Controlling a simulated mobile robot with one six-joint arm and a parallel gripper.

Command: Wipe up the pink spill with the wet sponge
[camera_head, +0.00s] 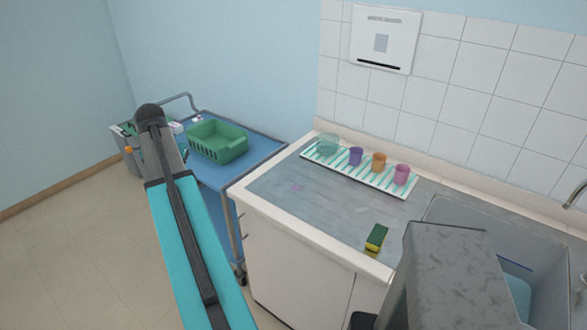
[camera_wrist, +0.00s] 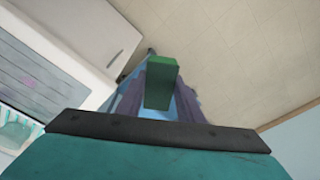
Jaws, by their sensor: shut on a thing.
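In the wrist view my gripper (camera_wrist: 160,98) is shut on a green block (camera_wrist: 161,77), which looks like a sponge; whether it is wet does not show. The head view does not clearly show my gripper or the block; my arm hides that area. The pink spill (camera_head: 296,188) is a small faint patch on the grey counter top (camera_head: 335,205), left of its middle. It also shows at the left of the wrist view (camera_wrist: 28,82), apart from my gripper. Another green and yellow sponge (camera_head: 376,238) lies near the counter's front edge.
A striped tray (camera_head: 345,176) along the back holds a glass dish (camera_head: 328,144) and purple, orange and pink cups (camera_head: 402,174). A sink (camera_head: 545,265) is at the right. A blue cart (camera_head: 255,152) with a green basket (camera_head: 218,141) stands left. The counter around the spill is clear.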

